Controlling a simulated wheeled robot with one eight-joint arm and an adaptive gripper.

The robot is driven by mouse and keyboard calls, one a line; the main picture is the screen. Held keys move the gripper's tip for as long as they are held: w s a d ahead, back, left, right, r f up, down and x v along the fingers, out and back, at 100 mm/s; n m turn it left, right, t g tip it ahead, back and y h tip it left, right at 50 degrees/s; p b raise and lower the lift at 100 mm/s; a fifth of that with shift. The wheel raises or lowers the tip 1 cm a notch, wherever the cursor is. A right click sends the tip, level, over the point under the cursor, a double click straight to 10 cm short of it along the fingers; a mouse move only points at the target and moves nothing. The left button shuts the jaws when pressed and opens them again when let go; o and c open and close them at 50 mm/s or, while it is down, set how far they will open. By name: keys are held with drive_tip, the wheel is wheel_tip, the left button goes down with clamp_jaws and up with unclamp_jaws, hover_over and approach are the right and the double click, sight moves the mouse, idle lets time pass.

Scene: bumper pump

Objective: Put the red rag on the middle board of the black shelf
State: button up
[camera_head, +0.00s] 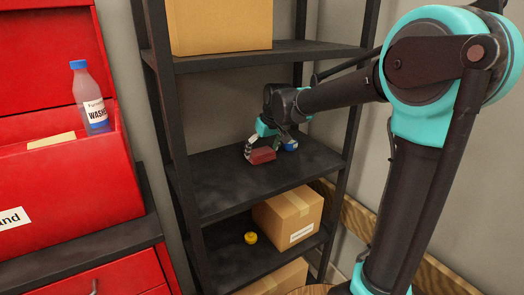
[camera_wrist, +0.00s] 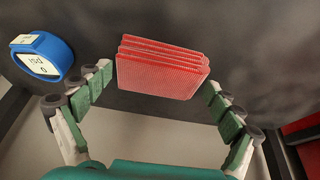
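The red rag (camera_head: 262,156) is a folded, layered block on the middle board (camera_head: 225,185) of the black shelf. It also shows in the wrist view (camera_wrist: 160,72), upper middle, against the dark board. My gripper (camera_head: 268,147) reaches into the shelf bay, right at the rag. In the wrist view its fingers (camera_wrist: 158,84) are spread wide, one on each side of the rag, with gaps showing between them and it. Whether the rag's underside lies fully on the board is hidden.
A round blue item with a pale label (camera_wrist: 42,55) lies on the same board, left of the rag. The lower board holds a cardboard box (camera_head: 288,215) and a yellow item (camera_head: 250,238). A red cabinet with a bottle (camera_head: 92,100) stands left.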

idle(0.3)
drive_tip(key=v, duration=0.5)
drive_tip(key=shift+s+d+r, duration=0.2)
drive_tip(key=shift+s+r, duration=0.05)
drive_tip(key=shift+s, duration=0.05)
drive_tip(key=s+d, duration=0.2)
drive_tip(key=s, duration=0.1)
drive_tip(key=s+d, duration=0.2)
drive_tip(key=s, duration=0.1)
drive_tip(key=s+d, duration=0.2)
drive_tip(key=s, duration=0.1)
drive_tip(key=shift+s+d+f, duration=0.1)
drive_tip(key=shift+s+d, duration=0.05)
drive_tip(key=shift+s, duration=0.05)
